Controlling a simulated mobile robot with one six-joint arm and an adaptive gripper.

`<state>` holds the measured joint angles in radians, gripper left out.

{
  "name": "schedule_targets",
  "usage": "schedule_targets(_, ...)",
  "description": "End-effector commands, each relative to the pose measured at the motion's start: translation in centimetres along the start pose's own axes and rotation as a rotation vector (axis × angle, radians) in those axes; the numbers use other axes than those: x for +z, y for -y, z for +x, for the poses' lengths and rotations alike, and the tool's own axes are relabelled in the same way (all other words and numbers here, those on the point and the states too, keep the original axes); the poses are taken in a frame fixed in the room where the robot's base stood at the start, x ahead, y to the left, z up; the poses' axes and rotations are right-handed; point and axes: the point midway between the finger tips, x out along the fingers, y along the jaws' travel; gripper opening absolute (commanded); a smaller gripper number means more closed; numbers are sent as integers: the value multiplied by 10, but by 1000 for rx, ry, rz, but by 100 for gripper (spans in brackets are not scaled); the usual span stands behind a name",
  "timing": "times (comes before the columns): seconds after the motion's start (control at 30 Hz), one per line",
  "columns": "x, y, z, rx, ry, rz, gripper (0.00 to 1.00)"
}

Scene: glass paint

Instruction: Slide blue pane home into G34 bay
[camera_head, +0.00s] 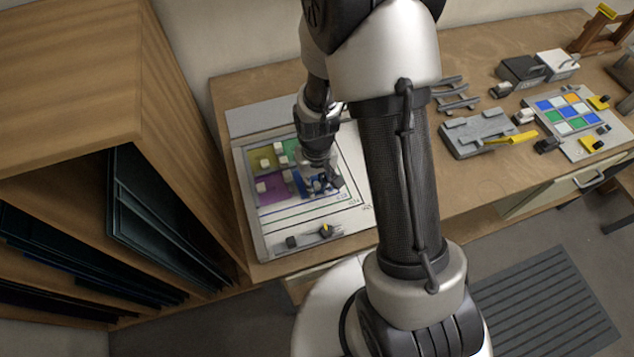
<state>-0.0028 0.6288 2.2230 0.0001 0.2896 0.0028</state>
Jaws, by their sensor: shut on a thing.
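A pale layout board (248,205) lies on the bench at the left, with coloured panes and white knobs on it. The blue pane (301,184) is at the middle of the board, right of a purple pane (270,190) and below a green pane (290,146). An olive-yellow pane (262,158) is at upper left. My gripper (328,184) points down over the board at the blue pane's right side and is shut on it. The fingers and arm hide the exact grip and part of the pane. I cannot read which bay is G34.
A dark-knobbed bar (308,238) lies on the board's front edge. A wooden rack (75,75) with dark glass sheets stands close at left. A grey fixture (478,133) and a second board with coloured squares (590,147) are at right. My arm covers the bench's middle.

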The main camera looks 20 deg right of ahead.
Motion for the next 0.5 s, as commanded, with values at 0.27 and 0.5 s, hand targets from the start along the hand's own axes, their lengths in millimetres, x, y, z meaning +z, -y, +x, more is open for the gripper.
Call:
schedule_targets(0.27, -4, 3, 0, 0, -1, -1, 0)
schedule_targets(0.5, -6, 6, 0, 0, -1, -1, 0)
